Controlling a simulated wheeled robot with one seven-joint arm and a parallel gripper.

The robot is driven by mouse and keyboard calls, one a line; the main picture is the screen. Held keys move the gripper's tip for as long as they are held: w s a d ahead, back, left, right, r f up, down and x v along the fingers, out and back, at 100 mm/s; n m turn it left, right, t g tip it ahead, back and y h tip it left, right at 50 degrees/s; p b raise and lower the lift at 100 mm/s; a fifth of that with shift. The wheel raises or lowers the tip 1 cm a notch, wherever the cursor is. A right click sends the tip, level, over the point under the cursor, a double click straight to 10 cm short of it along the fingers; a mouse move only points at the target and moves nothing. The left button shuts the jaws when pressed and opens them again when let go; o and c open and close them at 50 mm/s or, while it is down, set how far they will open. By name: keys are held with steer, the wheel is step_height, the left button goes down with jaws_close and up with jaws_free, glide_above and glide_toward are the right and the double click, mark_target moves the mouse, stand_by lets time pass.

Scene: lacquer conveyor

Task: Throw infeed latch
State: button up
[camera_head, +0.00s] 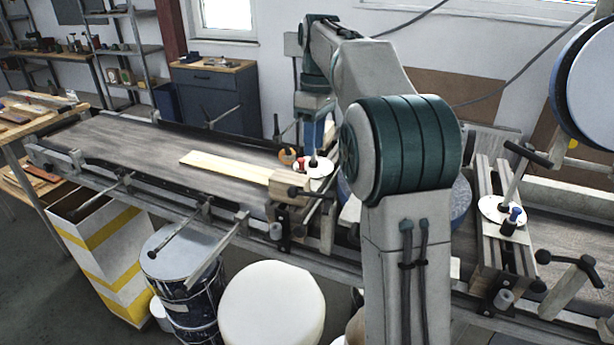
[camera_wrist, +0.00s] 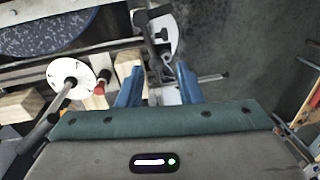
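My gripper (camera_wrist: 158,90) is open in the wrist view, its two blue fingers apart. A dark latch-like lever (camera_wrist: 160,50) with a black knob shows between and beyond the fingertips; I cannot tell whether they touch it. Left of the fingers is a white disc (camera_wrist: 72,76) with a metal rod and a black handle. In the head view a white disc (camera_head: 318,169) and a black-knobbed lever (camera_head: 297,191) sit at the inner end of the left conveyor. A blue finger (camera_head: 318,134) shows just above the disc; my arm hides the rest. Neither frame labels the infeed latch.
A pale plank (camera_head: 222,164) lies on the left conveyor belt (camera_head: 130,142). On the right, a second white disc (camera_head: 494,209) carries a rod with a black T-handle (camera_head: 528,154). Drums (camera_head: 185,265) and a striped bin (camera_head: 110,250) stand below the conveyor.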

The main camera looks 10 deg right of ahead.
steer(key=w+n, duration=0.2)
steer(key=w, duration=0.2)
steer(key=shift+g, duration=0.4)
steer(key=s+f, duration=0.1)
steer(key=f, duration=0.7)
steer(key=s+a+f, duration=0.1)
steer(key=f, duration=0.3)
steer(key=shift+s+f, duration=0.25)
steer(key=shift+s, duration=0.05)
steer(key=shift+d+b, duration=0.1)
steer(key=shift+b, duration=0.2)
jaws_close()
